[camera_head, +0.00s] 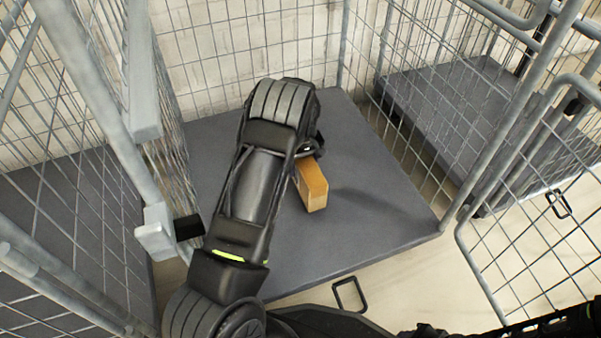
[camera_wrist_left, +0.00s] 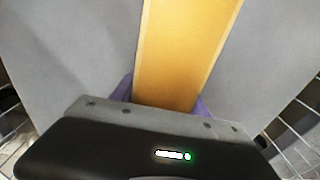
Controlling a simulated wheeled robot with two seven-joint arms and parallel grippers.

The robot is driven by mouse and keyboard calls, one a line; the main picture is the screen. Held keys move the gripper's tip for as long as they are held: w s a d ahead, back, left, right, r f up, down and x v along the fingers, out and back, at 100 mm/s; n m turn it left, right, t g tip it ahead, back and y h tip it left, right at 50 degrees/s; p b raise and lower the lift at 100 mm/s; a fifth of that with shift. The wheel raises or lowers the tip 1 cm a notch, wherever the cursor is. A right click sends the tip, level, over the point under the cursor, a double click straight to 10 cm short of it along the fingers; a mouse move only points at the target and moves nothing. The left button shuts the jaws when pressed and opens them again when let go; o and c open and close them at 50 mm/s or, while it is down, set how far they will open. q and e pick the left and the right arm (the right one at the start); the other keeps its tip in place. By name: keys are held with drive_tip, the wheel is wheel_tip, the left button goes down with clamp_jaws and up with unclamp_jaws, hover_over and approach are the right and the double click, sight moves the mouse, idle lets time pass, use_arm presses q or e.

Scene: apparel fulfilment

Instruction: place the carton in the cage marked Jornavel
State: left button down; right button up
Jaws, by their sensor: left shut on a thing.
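The carton (camera_head: 312,186) is a small, long orange-brown box inside the middle cage, over its grey floor (camera_head: 370,215). My left arm reaches into this cage from the front. In the left wrist view my left gripper (camera_wrist_left: 166,104) is shut on the carton (camera_wrist_left: 188,50), with purple pads at its two sides. In the head view the wrist hides the fingers and the carton's far end. I cannot tell whether the carton touches the floor. No sign reading Jornavel shows in either view. My right gripper is not in view.
Another wire cage with a grey floor (camera_head: 60,215) stands at left, and one more (camera_head: 455,105) at right. An open mesh door (camera_head: 540,225) stands at the front right. The middle cage's floor is clear around the carton. A pale wall is behind.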

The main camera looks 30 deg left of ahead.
use_arm(q)
drive_tip(key=shift+f, duration=0.85)
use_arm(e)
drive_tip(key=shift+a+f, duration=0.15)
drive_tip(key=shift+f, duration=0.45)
use_arm(q)
drive_tip(key=shift+f+b, duration=0.15)
drive_tip(key=shift+b, duration=0.15)
drive_tip(key=c, duration=0.6)
unclamp_jaws()
